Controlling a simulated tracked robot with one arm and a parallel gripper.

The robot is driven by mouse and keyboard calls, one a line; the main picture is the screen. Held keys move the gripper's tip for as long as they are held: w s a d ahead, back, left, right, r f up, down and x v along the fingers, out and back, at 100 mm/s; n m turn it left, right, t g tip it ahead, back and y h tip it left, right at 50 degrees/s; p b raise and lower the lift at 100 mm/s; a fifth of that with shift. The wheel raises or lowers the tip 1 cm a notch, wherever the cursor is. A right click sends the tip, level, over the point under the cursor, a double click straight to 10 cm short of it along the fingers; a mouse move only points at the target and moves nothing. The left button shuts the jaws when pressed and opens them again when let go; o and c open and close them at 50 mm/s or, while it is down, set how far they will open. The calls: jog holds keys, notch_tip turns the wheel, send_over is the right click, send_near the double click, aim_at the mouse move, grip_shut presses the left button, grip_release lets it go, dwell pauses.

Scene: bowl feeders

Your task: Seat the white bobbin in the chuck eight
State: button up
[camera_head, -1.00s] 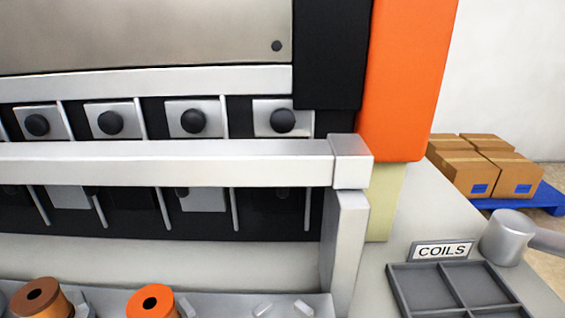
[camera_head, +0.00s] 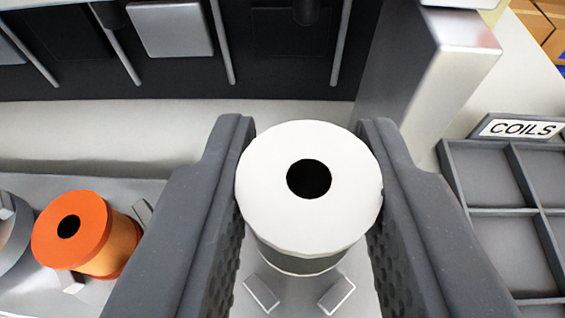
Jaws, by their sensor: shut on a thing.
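The white bobbin (camera_head: 345,200) is in the middle of the head view, with its white flange and dark centre hole facing me. My gripper (camera_head: 309,165) is shut on it, one dark grey finger on each side. Two small light blocks (camera_head: 262,293) show just below the bobbin, on the grey tray (camera_head: 70,182). I cannot tell whether the bobbin touches the tray. No chuck is labelled in view, so I cannot tell which one is chuck eight.
An orange bobbin (camera_head: 90,222) stands on the tray to the left, with part of a grey one (camera_head: 10,240) at the edge. A metal post (camera_head: 420,75) stands behind right. An empty COILS tray (camera_head: 490,180) lies to the right. Metal dividers (camera_head: 222,40) cross the dark machine front.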

aim_at(300, 248)
jog(key=shift+f+b, duration=0.4)
jog(key=shift+f, duration=1.2)
jog(key=shift+s+b, duration=0.1)
jog(key=shift+b, duration=0.2)
jog(key=shift+f, duration=0.3)
dwell(0.5)
jog(key=shift+r, duration=1.65)
dwell(1.1)
dwell(0.9)
jog(key=o, duration=0.7)
jog(key=shift+f, duration=0.1)
jog(key=shift+c, duration=0.2)
